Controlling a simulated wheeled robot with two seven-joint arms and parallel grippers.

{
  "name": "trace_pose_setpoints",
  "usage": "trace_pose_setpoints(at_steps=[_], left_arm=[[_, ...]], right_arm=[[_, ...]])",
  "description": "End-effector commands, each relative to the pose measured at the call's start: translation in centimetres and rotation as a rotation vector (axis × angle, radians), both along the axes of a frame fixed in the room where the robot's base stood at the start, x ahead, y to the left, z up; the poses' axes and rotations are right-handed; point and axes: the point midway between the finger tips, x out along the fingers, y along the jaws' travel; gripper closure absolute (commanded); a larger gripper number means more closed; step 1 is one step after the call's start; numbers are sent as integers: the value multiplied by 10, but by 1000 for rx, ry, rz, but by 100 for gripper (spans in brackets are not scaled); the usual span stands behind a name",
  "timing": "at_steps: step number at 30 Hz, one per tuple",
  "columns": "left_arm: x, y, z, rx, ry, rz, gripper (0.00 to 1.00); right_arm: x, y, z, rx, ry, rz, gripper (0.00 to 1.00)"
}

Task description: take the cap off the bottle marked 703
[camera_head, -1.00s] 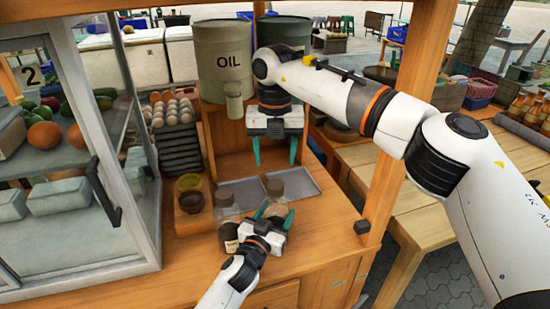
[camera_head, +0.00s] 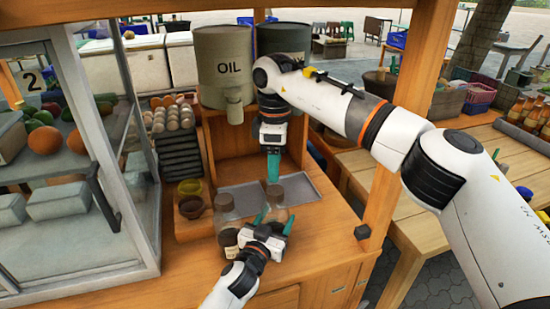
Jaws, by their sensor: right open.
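Two glass bottles with brownish caps stand on the wooden counter: the left bottle (camera_head: 228,230) and the right bottle (camera_head: 277,207). Their markings are too small to read, so I cannot tell which is 703. My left gripper (camera_head: 273,220) reaches in from below, with its teal fingers on either side of the right bottle's body, apparently closed on it. The right bottle's cap (camera_head: 275,192) is on top of it. My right gripper (camera_head: 273,180) points down just above that cap, open and empty. Its fingers line up edge-on, hiding the gap between them.
A grey tray (camera_head: 235,198) lies behind the bottles. Small bowls (camera_head: 191,207) stand left of them. The OIL canister (camera_head: 222,65) and a dark canister stand behind on a shelf. A glass case (camera_head: 90,240) closes off the left, and a wooden post (camera_head: 385,200) rises at right.

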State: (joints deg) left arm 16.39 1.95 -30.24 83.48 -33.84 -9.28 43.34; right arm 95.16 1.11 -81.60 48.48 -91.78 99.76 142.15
Motion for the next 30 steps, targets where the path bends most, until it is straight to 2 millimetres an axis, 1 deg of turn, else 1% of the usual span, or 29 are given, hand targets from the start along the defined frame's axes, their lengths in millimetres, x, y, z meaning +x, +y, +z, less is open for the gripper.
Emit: trace_pose_setpoints(at_steps=[9,13,18,26,29,30], left_arm=[[0,0,0,0,-1,0,100],[0,0,0,0,-1,0,100],[0,0,0,0,-1,0,100],[0,0,0,0,-1,0,100],[0,0,0,0,-1,0,100],[0,0,0,0,-1,0,100]], right_arm=[[0,-1,-49,-1,4,-1,41],[0,0,-64,0,3,0,41],[0,0,-74,-1,0,0,41],[0,0,-75,0,0,0,41],[0,0,-75,0,0,0,56],[0,0,-75,0,0,0,62]])
